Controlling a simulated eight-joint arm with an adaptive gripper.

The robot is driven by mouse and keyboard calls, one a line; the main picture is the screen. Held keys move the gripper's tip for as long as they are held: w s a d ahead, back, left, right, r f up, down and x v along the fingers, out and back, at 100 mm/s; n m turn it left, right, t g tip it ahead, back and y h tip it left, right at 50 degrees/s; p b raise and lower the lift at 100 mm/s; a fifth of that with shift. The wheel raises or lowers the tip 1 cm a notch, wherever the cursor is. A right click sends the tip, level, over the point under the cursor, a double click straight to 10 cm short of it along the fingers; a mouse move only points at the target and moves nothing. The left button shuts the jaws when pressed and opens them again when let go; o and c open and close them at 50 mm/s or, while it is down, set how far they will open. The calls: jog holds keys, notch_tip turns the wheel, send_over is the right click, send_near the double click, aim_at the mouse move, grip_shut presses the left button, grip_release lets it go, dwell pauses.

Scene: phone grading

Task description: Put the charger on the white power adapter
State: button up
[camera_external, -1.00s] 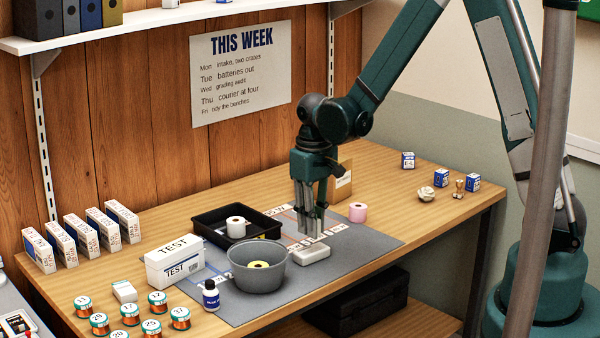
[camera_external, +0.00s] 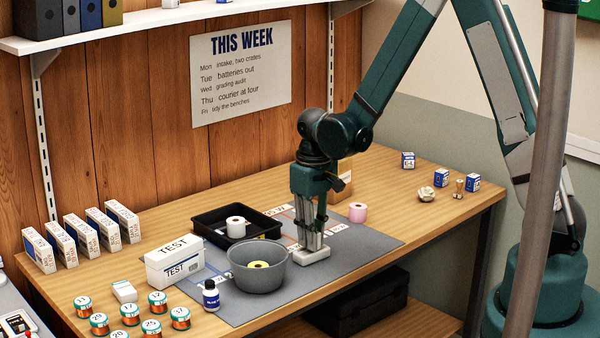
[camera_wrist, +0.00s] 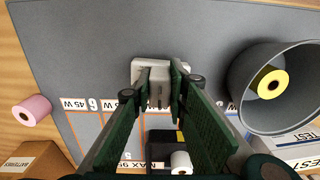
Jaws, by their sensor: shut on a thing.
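A pale white block (camera_external: 311,256), which looks like the charger, lies flat on the grey mat just right of the bowl. It also shows in the wrist view (camera_wrist: 148,72), with grey prong-like parts between my fingers. My gripper (camera_external: 312,248) points down with its fingertips at the block, shut on it; the fingers hide part of it. The wrist view shows my gripper (camera_wrist: 163,72) from above. A white cylinder with a dark hole (camera_external: 236,228) stands in the black tray (camera_external: 208,233). It may be the white power adapter; I cannot tell for sure.
A grey bowl (camera_external: 258,277) with a yellow roll (camera_external: 258,265) stands close left of my gripper. A pink roll (camera_external: 357,212) and a brown box (camera_external: 342,185) are behind right. Test boxes (camera_external: 174,263), a bottle (camera_external: 211,296) and several numbered spools stand left.

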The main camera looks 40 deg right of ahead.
jog(key=shift+f, duration=0.15)
jog(key=o, duration=0.9)
jog(key=shift+r+p, duration=0.75)
jog(key=shift+r, duration=5.4)
jog(key=shift+r, duration=0.15)
